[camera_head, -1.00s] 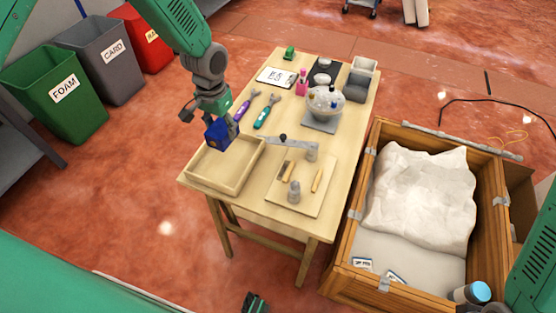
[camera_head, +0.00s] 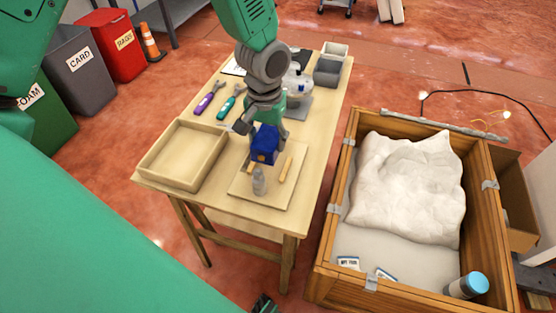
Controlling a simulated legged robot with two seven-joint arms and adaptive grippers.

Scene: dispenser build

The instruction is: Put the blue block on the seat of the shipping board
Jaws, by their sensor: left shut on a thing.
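The blue block (camera_head: 264,143) is in my left gripper (camera_head: 267,133), which is shut on it and points down. The block is over the back part of a pale square board (camera_head: 262,197), which I take to be the shipping board. A gap seems to remain under the block, but I cannot tell how large. On the board a grey rounded piece (camera_head: 259,181) stands at the front and a thin wooden piece (camera_head: 286,169) lies at the right. The block and gripper hide the board's back part, and the seat cannot be made out. My right gripper is not in view.
An empty wooden tray (camera_head: 183,180) is left of the board. Purple (camera_head: 204,103) and teal (camera_head: 226,108) tools lie behind it. A bowl (camera_head: 298,84) and grey bins (camera_head: 327,72) are at the back. A wooden crate (camera_head: 317,262) stands right of the table.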

